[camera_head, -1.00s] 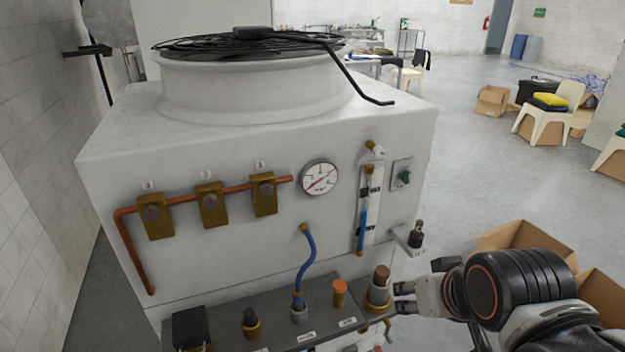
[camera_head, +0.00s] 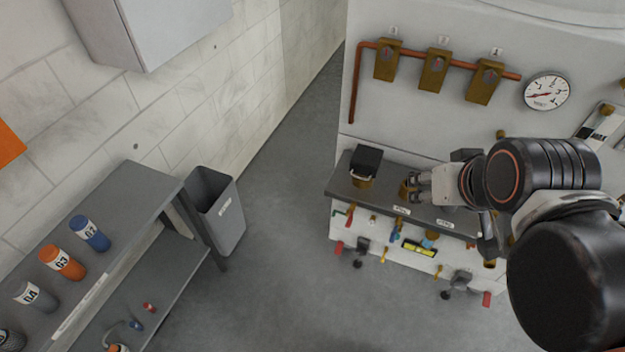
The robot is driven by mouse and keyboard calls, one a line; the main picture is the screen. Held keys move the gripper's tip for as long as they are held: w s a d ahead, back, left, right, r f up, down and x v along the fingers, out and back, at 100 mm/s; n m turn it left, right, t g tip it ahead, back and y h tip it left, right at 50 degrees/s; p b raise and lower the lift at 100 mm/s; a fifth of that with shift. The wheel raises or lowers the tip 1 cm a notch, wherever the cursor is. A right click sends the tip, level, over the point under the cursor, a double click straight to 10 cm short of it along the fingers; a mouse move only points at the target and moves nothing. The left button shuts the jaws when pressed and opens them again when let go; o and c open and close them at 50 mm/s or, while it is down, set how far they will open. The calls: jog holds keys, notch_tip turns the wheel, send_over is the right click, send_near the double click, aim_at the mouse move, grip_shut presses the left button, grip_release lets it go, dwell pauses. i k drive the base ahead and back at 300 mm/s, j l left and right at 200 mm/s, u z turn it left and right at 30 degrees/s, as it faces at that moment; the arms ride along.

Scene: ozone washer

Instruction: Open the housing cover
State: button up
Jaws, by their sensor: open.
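The white washer machine (camera_head: 440,130) stands at the right, with a grey ledge (camera_head: 345,182) along its front. A black block (camera_head: 366,160) with a light handle on its front sits on a brass base near the ledge's left end. A small brass fitting (camera_head: 404,190) stands on the ledge just right of it. My gripper (camera_head: 414,187) reaches in from the right, low over the ledge, with its fingertips by this fitting. It is open; I cannot tell whether it touches the fitting. No part is clearly recognisable as the housing cover. My arm hides the ledge's right part.
A pressure gauge (camera_head: 546,91) and brass valves on a copper pipe (camera_head: 450,61) are above the ledge. Levers and fittings (camera_head: 420,249) hang below it. A grey shelf (camera_head: 120,205) with several labelled canisters and a grey bin (camera_head: 216,210) stand left. Floor between is clear.

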aim_at(366, 160)
jog(key=u, duration=0.2)
jog(key=k+j+z, duration=0.55)
jog(key=k+z, duration=0.3)
